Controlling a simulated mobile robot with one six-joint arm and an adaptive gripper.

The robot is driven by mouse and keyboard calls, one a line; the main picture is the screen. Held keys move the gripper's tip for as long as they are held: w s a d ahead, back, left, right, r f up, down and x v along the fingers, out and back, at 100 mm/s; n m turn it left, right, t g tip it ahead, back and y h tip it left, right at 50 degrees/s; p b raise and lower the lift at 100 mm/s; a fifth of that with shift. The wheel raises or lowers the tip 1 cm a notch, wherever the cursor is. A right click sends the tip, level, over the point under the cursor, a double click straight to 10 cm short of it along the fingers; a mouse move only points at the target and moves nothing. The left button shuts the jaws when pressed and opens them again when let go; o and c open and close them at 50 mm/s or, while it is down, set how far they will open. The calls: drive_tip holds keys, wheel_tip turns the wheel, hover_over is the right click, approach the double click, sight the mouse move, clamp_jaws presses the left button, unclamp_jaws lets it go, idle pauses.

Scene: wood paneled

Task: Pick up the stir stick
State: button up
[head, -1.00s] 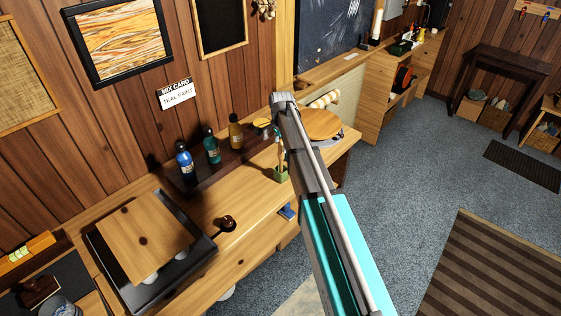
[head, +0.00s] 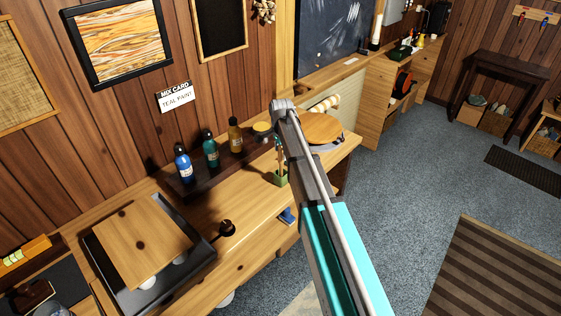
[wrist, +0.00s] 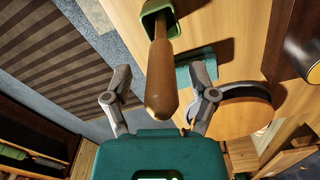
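A brown wooden stick with a thick rounded end (wrist: 161,85), which looks like the stir stick, stands out of a green holder (wrist: 153,8) in the wrist view. In the head view the green holder (head: 280,179) is on the wooden bench, with thin upright sticks (head: 279,153) beside my arm. My gripper (wrist: 160,98) is open. Its two fingers appear on either side of the stick's rounded end, with gaps on both sides; the depth between them is hard to judge. The gripper is not clearly visible in the head view, where my arm covers that area.
Blue (head: 182,163), teal (head: 210,149) and amber bottles (head: 235,135) stand on a dark shelf behind. A round wooden lid (head: 322,127) lies to the right. A blue item (head: 287,216) is near the bench's front edge. A black tray (head: 199,262) with a board is at left.

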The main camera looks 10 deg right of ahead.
drive_tip(key=c, duration=0.9)
drive_tip(key=shift+r, duration=0.1)
wheel_tip(320, 180, up, 10)
drive_tip(key=p, duration=1)
idle(0.5)
